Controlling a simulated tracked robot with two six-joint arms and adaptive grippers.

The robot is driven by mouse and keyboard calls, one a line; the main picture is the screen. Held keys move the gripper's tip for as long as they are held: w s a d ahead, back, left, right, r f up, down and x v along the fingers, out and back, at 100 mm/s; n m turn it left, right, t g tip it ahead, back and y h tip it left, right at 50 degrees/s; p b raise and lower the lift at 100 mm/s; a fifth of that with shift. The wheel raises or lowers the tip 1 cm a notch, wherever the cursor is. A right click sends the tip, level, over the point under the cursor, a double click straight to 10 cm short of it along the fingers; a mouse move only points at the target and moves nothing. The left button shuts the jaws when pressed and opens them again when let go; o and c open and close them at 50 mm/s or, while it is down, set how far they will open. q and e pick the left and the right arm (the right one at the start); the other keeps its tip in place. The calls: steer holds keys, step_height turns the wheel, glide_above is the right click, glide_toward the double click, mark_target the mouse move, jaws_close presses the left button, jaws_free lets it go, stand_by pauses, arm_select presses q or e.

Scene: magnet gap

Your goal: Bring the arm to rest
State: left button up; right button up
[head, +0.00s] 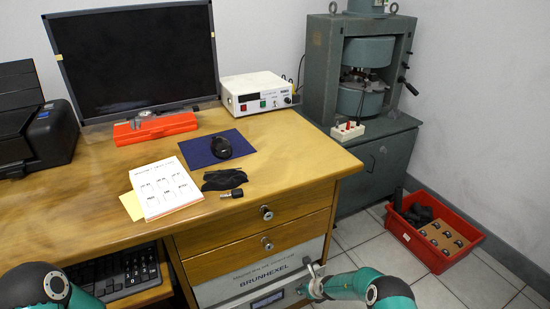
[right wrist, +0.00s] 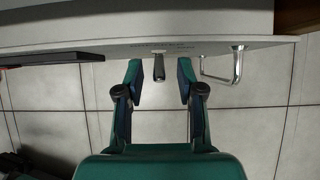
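My right gripper (right wrist: 160,84) is open in the right wrist view, its two green and dark fingers apart. A small dark knob or lever (right wrist: 158,67) shows between the fingertips; I cannot tell whether either finger touches it. A metal loop handle (right wrist: 236,66) sits to the right of the fingers on the same pale front. In the head view my right arm (head: 372,284) comes in at the bottom, its hand close to the grey BRUNHEXEL unit (head: 240,285) under the drawers. My left arm (head: 38,284) shows at the bottom left; its gripper is outside the frame.
The wooden desk (head: 90,212) carries a monitor, a white power supply (head: 257,92), a blue mat (head: 200,156), a card and a black glove. A large grey magnet (head: 368,52) stands on a cabinet at right. A red crate (head: 418,243) lies on the tiled floor.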

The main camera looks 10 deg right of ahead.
steer(key=s+a+r+n+g, duration=0.2)
steer(key=s+r+n, duration=0.2)
steer(key=s+n, duration=0.7)
steer(key=s+a+r+n+g+y, duration=0.15)
steer(key=s+r+n, duration=0.25)
steer(key=s+n, duration=0.65)
steer(key=s+a+r+n+g, duration=0.15)
steer(key=s+r+n, duration=0.25)
steer(key=s+n, duration=0.7)
steer(key=s+r+m+p, duration=0.1)
steer(key=s+r+p, duration=0.1)
steer(key=r+p, duration=1.1)
steer(key=s+r+m+p, duration=0.1)
steer(key=r+p, duration=1.3)
steer(key=shift+s+a+r+g, duration=0.15)
steer(key=shift+s+r+g, duration=0.15)
steer(key=shift+s+r, duration=0.05)
steer(key=shift+m, duration=0.25)
